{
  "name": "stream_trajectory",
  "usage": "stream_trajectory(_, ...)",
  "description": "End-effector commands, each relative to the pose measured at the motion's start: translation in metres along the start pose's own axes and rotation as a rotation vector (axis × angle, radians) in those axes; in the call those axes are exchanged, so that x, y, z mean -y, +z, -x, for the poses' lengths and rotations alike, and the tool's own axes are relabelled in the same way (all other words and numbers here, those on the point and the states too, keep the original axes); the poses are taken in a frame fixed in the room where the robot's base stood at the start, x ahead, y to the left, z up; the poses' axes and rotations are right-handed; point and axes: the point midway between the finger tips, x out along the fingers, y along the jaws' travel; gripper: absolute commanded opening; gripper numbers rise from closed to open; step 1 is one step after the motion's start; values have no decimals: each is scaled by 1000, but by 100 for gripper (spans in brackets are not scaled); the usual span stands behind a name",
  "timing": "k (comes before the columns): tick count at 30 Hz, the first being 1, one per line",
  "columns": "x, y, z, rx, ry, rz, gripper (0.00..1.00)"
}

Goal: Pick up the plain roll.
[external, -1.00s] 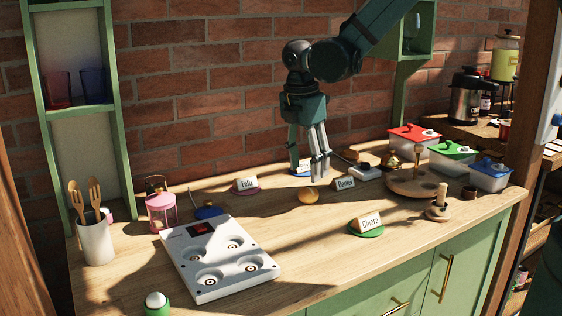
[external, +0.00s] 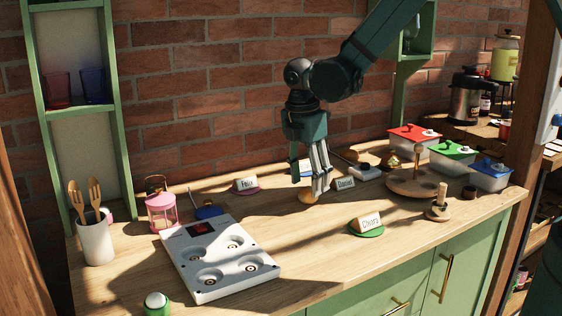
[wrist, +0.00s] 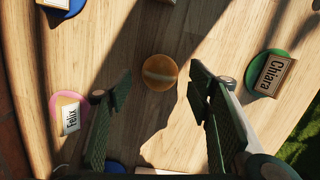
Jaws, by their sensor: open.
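The plain roll (wrist: 160,73) is round and golden brown and lies on the wooden counter. In the wrist view it sits ahead of my gripper (wrist: 160,95), roughly midway between the two fingers, with a gap on each side. In the external view the roll (external: 306,197) is partly hidden behind the fingers of my gripper (external: 312,190). My gripper is open, empty, and points down close over the roll. I cannot tell the exact height left between fingertips and roll.
Name cards stand around the roll: Felix (external: 247,184), Daniel (external: 345,183) and Chiara (external: 367,226). A white tray with round hollows (external: 218,258) lies at front left. A wooden stand (external: 412,186) and lidded boxes (external: 452,157) are at right. The counter front of the roll is clear.

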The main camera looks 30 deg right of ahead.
Motion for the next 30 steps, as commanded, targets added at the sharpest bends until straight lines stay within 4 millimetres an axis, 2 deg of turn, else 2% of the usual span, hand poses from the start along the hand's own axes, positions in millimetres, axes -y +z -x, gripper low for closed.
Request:
stream_trajectory(3, 0, 0, -13, 0, 0, 0, 51)
stream_trajectory(9, 0, 0, -24, 0, 1, -1, 51)
stream_trajectory(26, 0, 0, -25, 0, 1, 0, 51)
stream_trajectory(30, 0, 0, -25, 0, 1, 0, 35)
